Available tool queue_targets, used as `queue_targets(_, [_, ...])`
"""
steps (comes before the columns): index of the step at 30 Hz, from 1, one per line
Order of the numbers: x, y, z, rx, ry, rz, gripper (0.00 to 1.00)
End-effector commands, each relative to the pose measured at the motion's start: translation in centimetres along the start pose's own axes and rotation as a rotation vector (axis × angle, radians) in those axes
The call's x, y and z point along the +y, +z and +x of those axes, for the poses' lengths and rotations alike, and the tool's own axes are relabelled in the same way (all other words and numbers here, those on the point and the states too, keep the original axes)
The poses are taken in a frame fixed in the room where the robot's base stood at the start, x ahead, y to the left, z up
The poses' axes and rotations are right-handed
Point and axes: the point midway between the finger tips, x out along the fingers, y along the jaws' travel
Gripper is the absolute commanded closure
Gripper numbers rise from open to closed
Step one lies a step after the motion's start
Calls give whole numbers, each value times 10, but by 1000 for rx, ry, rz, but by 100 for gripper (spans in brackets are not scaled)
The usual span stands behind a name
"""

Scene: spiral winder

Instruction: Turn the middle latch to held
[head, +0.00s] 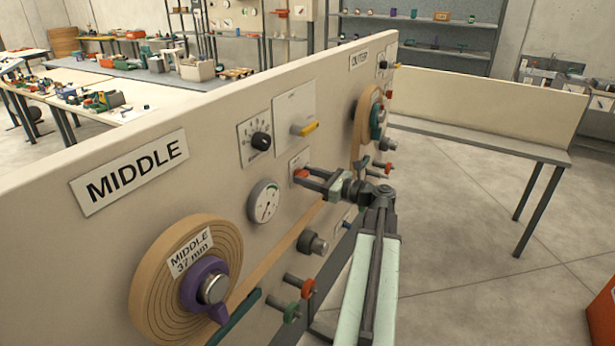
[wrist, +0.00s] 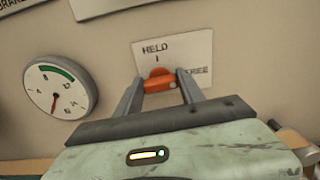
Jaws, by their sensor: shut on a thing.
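The middle latch is a small orange-red handle (wrist: 158,83) on a pale plate (wrist: 195,50) marked HELD above and FREE to the right. My gripper (wrist: 160,88) is shut on this handle, one finger at each side. The handle's bar lies crosswise between the fingers. The fingers partly hide it, so I cannot tell for sure which mark it points to. In the head view, the red handle (head: 299,173) shows at the tips of my gripper (head: 306,178), on the panel right of the gauge.
A round gauge (head: 263,201) sits left of the latch. A dark knob (head: 312,243) and the tan MIDDLE spool (head: 150,285) sit below.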

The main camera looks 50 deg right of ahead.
Motion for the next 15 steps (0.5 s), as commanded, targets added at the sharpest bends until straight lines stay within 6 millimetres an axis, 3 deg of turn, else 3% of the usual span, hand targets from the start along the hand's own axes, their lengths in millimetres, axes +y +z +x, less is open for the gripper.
queue_targets(15, [1,0,0,0,-2,-403,95])
